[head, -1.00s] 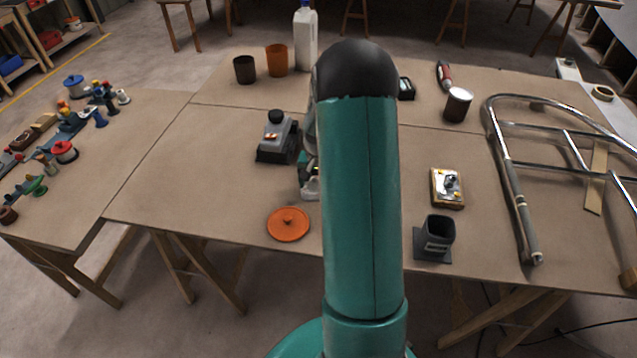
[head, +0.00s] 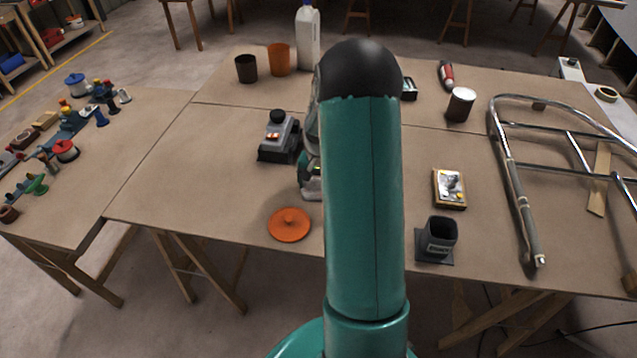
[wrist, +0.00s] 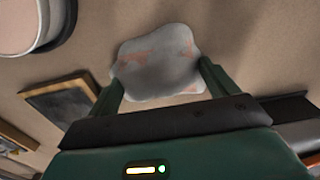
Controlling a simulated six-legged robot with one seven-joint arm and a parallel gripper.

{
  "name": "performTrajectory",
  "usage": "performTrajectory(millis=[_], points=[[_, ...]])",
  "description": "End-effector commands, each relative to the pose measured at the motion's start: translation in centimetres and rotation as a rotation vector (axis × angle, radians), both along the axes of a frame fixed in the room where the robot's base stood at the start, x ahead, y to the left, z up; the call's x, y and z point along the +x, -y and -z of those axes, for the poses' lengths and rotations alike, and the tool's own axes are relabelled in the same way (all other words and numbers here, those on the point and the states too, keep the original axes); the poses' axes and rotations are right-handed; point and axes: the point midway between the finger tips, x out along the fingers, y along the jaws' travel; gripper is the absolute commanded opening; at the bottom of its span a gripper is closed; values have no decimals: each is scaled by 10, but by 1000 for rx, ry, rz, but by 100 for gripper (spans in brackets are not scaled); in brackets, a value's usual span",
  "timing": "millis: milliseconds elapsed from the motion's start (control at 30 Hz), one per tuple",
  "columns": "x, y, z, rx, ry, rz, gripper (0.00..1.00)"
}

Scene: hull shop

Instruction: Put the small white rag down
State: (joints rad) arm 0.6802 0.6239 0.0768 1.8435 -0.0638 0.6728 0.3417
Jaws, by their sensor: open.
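The small white rag (wrist: 157,50) shows in the wrist view as a crumpled, pale grey-white patch with pinkish stains. It is at the tips of my gripper (wrist: 160,78), spanning the gap between the two green fingers. The fingers are open, one at each side of the rag's near part. The brown tabletop (wrist: 245,45) is behind the rag; I cannot tell whether all of the rag rests on it. In the head view my teal arm hides the rag and most of my gripper.
In the wrist view a pale round object (wrist: 22,22) is at the upper left, above a dark framed piece (wrist: 60,104). In the head view an orange lid (head: 289,225), a grey holder (head: 438,238) and a metal tube frame (head: 520,205) are on the table. Bare table lies left of the lid.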

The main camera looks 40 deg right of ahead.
Motion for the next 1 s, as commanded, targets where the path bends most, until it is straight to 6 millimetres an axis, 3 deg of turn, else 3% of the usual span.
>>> performTrajectory(millis=[67, 533, 700, 867, 1000], points=[[-8, 7, -2, -5, -9, 5, 100], [-3, 4, -103, -4, -2, 5, 100], [-2, 3, -120, -2, -3, 5, 100], [-2, 1, -124, -2, -2, 1, 100], [0, -19, -145, -19, 20, -47, 100]])
